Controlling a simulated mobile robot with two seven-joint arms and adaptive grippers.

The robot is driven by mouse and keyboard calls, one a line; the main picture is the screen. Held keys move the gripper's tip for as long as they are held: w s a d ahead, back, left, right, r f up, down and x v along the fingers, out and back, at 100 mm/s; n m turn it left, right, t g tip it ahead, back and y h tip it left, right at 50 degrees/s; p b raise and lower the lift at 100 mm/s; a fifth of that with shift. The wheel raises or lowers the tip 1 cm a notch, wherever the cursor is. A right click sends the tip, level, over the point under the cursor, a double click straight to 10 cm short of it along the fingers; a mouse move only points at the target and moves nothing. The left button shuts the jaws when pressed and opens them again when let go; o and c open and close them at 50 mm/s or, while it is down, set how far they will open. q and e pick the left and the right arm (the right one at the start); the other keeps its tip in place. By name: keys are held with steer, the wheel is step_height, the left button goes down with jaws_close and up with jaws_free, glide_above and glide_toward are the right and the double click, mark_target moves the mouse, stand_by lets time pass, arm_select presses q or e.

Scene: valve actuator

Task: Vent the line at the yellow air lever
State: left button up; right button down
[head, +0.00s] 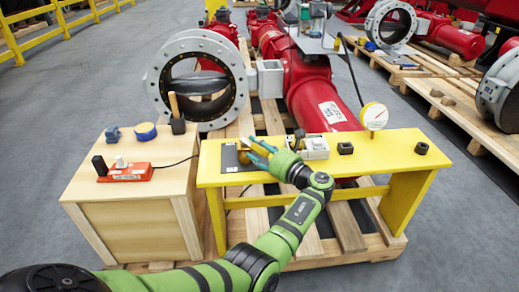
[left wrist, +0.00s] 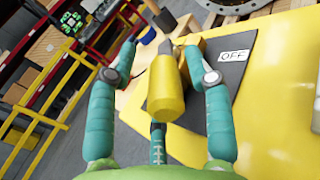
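The yellow air lever (head: 244,157) is at the left end of the yellow bench, over a dark plate (head: 229,158). In the left wrist view the lever's yellow handle (left wrist: 166,92) points toward the camera, beside the plate (left wrist: 232,80) with its OFF label (left wrist: 234,55). My left gripper (head: 258,153) is at the lever. Its teal fingers (left wrist: 162,55) are open on both sides of the handle, with visible gaps. A third finger shows below the handle. The gripper partly hides the lever in the head view. My right gripper is not in view.
The yellow bench (head: 390,150) carries a white-faced gauge (head: 374,116), a pale box (head: 314,147) and small black blocks. A wooden cabinet (head: 135,215) with a red power strip (head: 125,173) stands left. Red valve pipework (head: 320,95) lies behind.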

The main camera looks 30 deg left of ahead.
arm_select(q)
steer(key=shift+d, duration=0.2)
steer(key=shift+s+d+f, duration=0.1)
steer(key=shift+d, duration=0.25)
steer(key=v, duration=0.6)
steer(key=shift+d, duration=0.3)
